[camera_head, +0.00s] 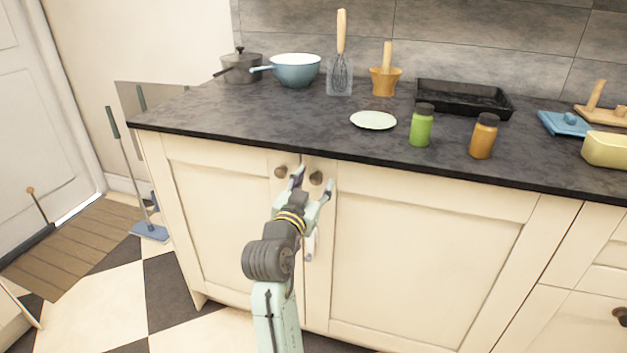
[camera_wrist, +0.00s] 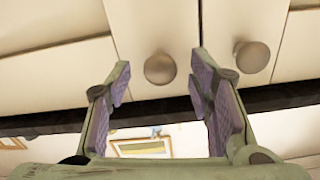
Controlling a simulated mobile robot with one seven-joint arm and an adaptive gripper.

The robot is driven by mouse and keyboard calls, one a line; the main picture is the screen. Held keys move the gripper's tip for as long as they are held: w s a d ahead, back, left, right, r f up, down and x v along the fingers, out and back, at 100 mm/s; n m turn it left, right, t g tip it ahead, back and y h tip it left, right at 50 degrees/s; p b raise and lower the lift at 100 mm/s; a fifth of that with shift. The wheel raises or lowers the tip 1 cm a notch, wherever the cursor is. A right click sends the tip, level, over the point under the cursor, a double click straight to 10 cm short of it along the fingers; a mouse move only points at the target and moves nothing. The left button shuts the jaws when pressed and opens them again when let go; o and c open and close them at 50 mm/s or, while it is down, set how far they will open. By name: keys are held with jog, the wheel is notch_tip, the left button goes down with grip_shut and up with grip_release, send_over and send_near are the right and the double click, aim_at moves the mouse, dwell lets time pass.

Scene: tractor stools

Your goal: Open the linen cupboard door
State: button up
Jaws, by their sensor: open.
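A cream base cupboard with two shut doors stands under a dark worktop. The left door (camera_head: 222,225) and right door (camera_head: 420,270) each have a round knob near the upper meeting edge. No label shows which is the linen cupboard. My gripper (camera_head: 312,183) is open in front of the right door's knob (camera_head: 316,176). In the wrist view, a knob (camera_wrist: 160,68) appears just beyond and between the open fingertips (camera_wrist: 163,85). The other knob (camera_wrist: 250,57) is outside the fingers to the right. Whether any finger touches a knob cannot be told.
The dark worktop (camera_head: 300,128) overhangs just above the knobs. It holds a blue pan (camera_head: 296,72), a pale plate (camera_head: 373,120), a green jar (camera_head: 421,128) and an orange jar (camera_head: 484,138). Checkered floor lies open at the left, beside a wooden mat (camera_head: 75,242).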

jog(key=shift+w, duration=0.25)
jog(key=shift+c, duration=0.6)
grip_shut()
